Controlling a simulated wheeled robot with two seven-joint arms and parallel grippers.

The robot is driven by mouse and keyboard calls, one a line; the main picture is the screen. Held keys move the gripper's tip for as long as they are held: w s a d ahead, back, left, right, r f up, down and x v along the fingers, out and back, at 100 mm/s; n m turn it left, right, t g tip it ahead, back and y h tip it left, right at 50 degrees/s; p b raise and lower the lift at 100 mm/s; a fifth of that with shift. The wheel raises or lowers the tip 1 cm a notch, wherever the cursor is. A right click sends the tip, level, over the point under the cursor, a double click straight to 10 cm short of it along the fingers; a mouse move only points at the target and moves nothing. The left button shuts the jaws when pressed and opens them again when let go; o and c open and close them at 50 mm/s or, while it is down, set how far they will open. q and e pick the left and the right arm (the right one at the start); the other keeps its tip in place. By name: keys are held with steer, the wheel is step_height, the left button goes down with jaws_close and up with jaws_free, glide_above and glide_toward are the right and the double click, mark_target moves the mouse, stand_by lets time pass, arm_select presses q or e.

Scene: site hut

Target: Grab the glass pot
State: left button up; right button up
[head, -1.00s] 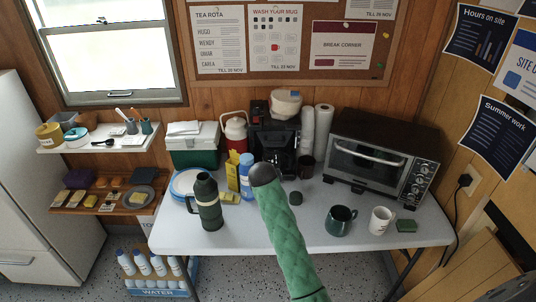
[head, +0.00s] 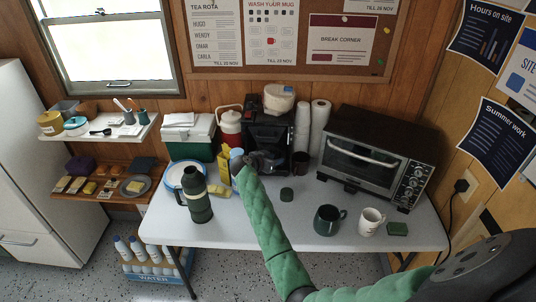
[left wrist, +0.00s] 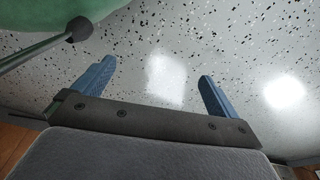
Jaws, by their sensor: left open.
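The black coffee machine (head: 268,128) stands at the back of the white table.
A green flask (head: 196,195) is nearer the front. A dark lid (head: 287,194), mug (head: 326,219), white mug (head: 371,221) and toaster oven (head: 372,150) are to the right.

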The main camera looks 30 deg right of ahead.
mark_target(283, 155)
steer(key=shift+m, duration=0.3)
steer(key=p+x, duration=0.1)
steer(key=x, duration=0.1)
steer(key=p+x, duration=0.2)
steer(key=r+p+x, duration=0.1)
steer(key=p+x, duration=0.1)
steer(key=x, duration=0.1)
steer(key=shift+d, duration=0.15)
steer(key=shift+w+d+f, duration=0.1)
steer(key=shift+d+f, duration=0.15)
steer(key=shift+f, duration=0.1)
arm_select(q)
steer(key=s+a+f, duration=0.3)
steer(key=s+f, duration=0.1)
steer(key=s, duration=0.6)
arm_select(e)
steer(key=shift+c, duration=0.5)
arm_select(q)
steer(key=shift+s+d, duration=0.1)
steer(key=shift+s, duration=0.05)
arm_select(e)
jaws_close()
